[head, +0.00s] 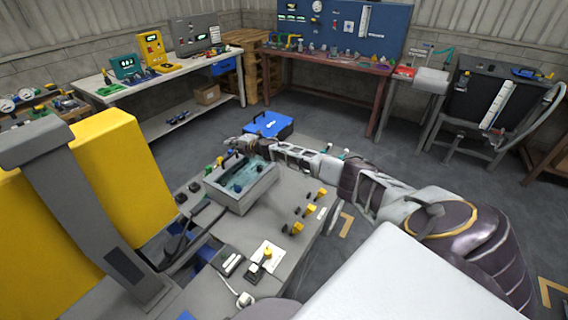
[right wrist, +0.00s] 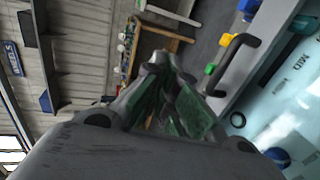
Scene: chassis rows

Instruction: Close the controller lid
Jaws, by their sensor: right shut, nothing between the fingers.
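The controller (head: 226,198) is a grey box on the grey console in the middle of the head view. Its lid (head: 244,178) has a clear bluish panel and a black handle (head: 232,160) at the far edge. The lid looks low, near the box rim; I cannot tell whether a gap is left. In the right wrist view the handle (right wrist: 240,62) and the clear panel (right wrist: 285,110) lie to the right of the fingers. My right gripper (head: 234,145) is shut and empty, just beyond the handle; in the wrist view (right wrist: 160,70) it looks apart from it.
The console top (head: 290,255) carries yellow and black knobs, levers and a white plug. A yellow housing (head: 115,165) with a grey post stands at left. A blue case (head: 267,124) lies behind the controller. Workbenches (head: 325,70) line the back; floor between is clear.

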